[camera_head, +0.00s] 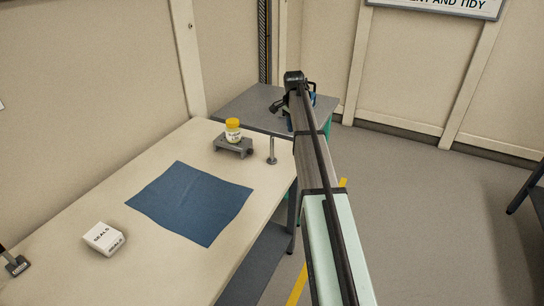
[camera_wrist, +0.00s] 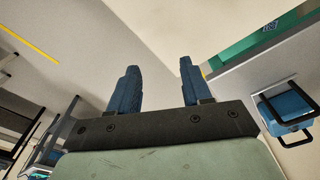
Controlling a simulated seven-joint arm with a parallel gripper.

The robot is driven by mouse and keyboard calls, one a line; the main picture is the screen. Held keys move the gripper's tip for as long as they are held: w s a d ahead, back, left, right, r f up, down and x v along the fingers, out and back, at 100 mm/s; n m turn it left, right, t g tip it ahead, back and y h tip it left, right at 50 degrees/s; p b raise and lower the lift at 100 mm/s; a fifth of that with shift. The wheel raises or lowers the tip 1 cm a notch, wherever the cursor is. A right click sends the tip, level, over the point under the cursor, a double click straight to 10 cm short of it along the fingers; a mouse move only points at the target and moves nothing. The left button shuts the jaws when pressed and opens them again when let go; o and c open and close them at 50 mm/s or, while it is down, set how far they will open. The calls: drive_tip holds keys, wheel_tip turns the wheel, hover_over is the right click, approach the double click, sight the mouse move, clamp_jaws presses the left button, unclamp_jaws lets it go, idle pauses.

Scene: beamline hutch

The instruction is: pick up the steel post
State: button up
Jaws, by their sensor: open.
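The steel post (camera_head: 272,151) is a slim, shiny upright rod on a round foot. In the head view it stands near the right edge of the pale bench, left of my outstretched arm. My gripper (camera_wrist: 159,67) shows in the wrist view with its two blue fingers apart and nothing between them. The post is not visible in the wrist view. In the head view my arm reaches past the post toward the far grey table, and its end is too small and overlapped to make out the fingers.
On the pale bench (camera_head: 155,250) are a grey stand (camera_head: 233,147) bearing a yellow-lidded jar (camera_head: 233,130) close left of the post, a blue cloth (camera_head: 190,202) and a white box (camera_head: 104,239). A grey table (camera_head: 240,105) stands behind. Open floor (camera_head: 410,210) lies right.

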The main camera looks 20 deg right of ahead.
drive_tip(key=shift+n+y, duration=0.5)
drive_tip(key=shift+n, duration=0.1)
drive_tip(key=a+r, duration=0.2)
drive_tip(key=a, duration=0.1)
drive_tip(key=w+a+r, duration=0.1)
drive_tip(key=a+r, duration=0.1)
drive_tip(key=a, duration=0.1)
drive_tip(key=a+r, duration=0.2)
drive_tip(key=a, duration=0.1)
drive_tip(key=shift+w+a, duration=0.15)
drive_tip(key=shift+w, duration=0.15)
drive_tip(key=shift+a+f, duration=0.1)
wheel_tip(320, 180, down, 8)
drive_tip(key=shift+f, duration=0.15)
hover_over(272, 160)
drive_tip(key=shift+w+f, duration=0.2)
drive_tip(key=shift+f, duration=1.1)
drive_tip(key=shift+w+f, duration=0.2)
drive_tip(key=shift+f, duration=1.1)
clamp_jaws()
